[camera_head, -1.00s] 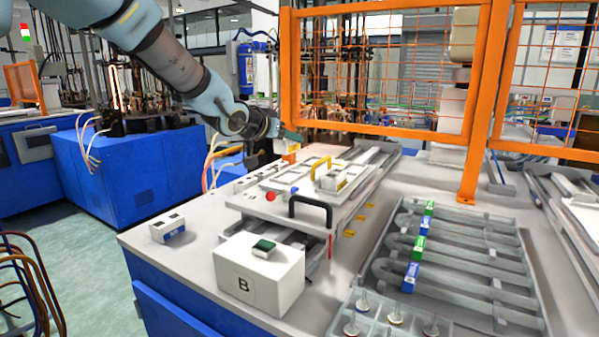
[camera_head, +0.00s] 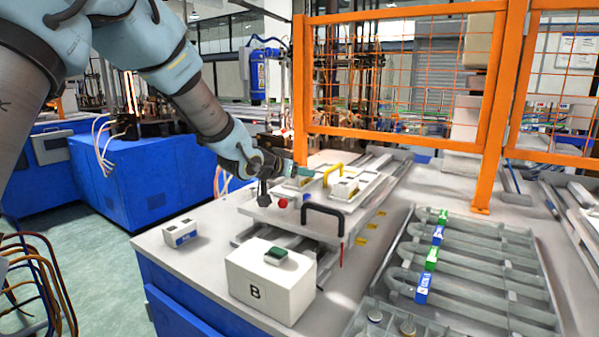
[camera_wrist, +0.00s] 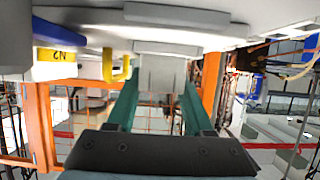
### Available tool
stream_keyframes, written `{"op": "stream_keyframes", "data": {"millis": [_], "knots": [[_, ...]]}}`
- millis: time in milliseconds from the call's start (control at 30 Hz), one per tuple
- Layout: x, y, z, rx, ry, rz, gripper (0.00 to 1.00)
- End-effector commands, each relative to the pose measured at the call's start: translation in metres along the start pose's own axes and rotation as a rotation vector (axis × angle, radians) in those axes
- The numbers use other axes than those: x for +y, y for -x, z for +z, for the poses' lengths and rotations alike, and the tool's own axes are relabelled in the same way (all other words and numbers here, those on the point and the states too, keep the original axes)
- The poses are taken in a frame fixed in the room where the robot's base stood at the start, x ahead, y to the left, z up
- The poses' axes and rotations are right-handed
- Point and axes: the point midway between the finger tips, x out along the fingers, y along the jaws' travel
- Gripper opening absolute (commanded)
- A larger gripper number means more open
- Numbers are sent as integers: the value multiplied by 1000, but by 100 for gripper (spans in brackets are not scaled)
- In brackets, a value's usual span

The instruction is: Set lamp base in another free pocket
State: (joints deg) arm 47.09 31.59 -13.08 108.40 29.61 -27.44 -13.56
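Metal lamp bases with upright stems stand in a grey tray at the bottom edge of the head view: one lamp base (camera_head: 375,316) and another lamp base (camera_head: 407,326) show. The tray (camera_head: 358,326) is cut off by the frame, so its other pockets are hidden. My gripper (camera_head: 303,172) is well beyond the tray, over the far side of the white fixture. In the wrist view its two green fingers (camera_wrist: 160,100) stand apart. A pale block (camera_wrist: 160,72) shows between or behind their tips; contact cannot be told. I see no lamp base between the fingers.
The white fixture (camera_head: 285,215) has a black handle (camera_head: 325,212) and a yellow handle (camera_head: 331,172). A grey rack of long channels (camera_head: 480,262) lies right. An orange guard post (camera_head: 495,120) rises behind.

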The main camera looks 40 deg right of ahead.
Motion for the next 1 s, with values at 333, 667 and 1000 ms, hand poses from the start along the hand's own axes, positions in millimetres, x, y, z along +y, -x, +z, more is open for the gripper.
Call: {"op": "stream_keyframes", "data": {"millis": [333,667,1000], "knots": [[0,0,0,0,0,0,79],[-1,14,-3,1,0,-2,79],[-1,82,-4,2,-1,-3,79]]}}
